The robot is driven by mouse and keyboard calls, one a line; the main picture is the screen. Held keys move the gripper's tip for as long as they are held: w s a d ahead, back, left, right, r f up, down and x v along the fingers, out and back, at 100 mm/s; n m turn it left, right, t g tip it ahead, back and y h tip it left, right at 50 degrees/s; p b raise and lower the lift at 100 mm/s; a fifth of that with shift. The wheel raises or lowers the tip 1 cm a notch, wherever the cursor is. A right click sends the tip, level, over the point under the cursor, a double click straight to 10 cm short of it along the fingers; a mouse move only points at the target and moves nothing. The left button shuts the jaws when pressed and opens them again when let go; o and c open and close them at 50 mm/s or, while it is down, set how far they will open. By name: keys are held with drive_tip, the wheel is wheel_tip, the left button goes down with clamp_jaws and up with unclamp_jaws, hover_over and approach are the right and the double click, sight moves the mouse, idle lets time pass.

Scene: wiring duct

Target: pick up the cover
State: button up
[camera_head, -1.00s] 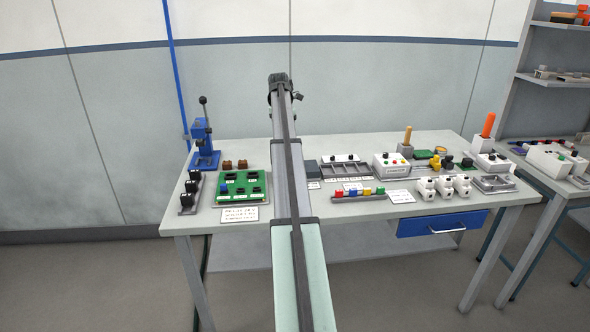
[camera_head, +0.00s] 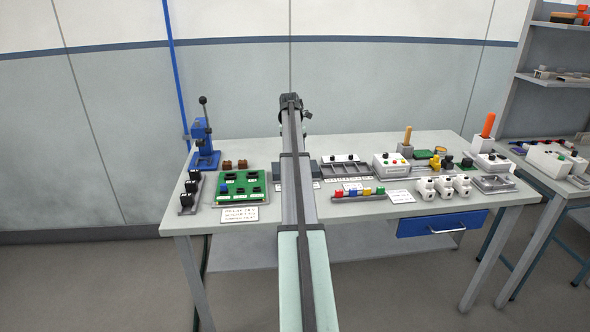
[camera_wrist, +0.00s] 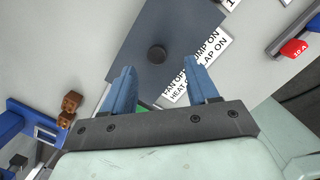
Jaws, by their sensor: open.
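The cover (camera_wrist: 150,30) is a dark slate-grey flat plate with a round black knob (camera_wrist: 157,54), seen in the wrist view. In the head view my arm hides most of it; a dark edge shows right of the arm (camera_head: 312,169). My gripper (camera_wrist: 159,66) is open, its two blue fingers pointing at the cover. The knob appears between and just beyond the fingertips, with nothing held. I cannot tell how far above the plate the fingertips are.
White printed labels (camera_wrist: 200,65) lie beside the cover. A green board (camera_head: 240,186), brown blocks (camera_head: 235,164) and a blue lever press (camera_head: 204,147) stand left. A rail of coloured blocks (camera_head: 360,195) and a white button box (camera_head: 391,165) stand right.

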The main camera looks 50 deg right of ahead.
drive_tip(key=f, duration=0.5)
drive_tip(key=shift+w+d, duration=0.25)
drive_tip(key=shift+d, duration=0.1)
drive_tip(key=shift+r, duration=0.1)
drive_tip(key=c, duration=1)
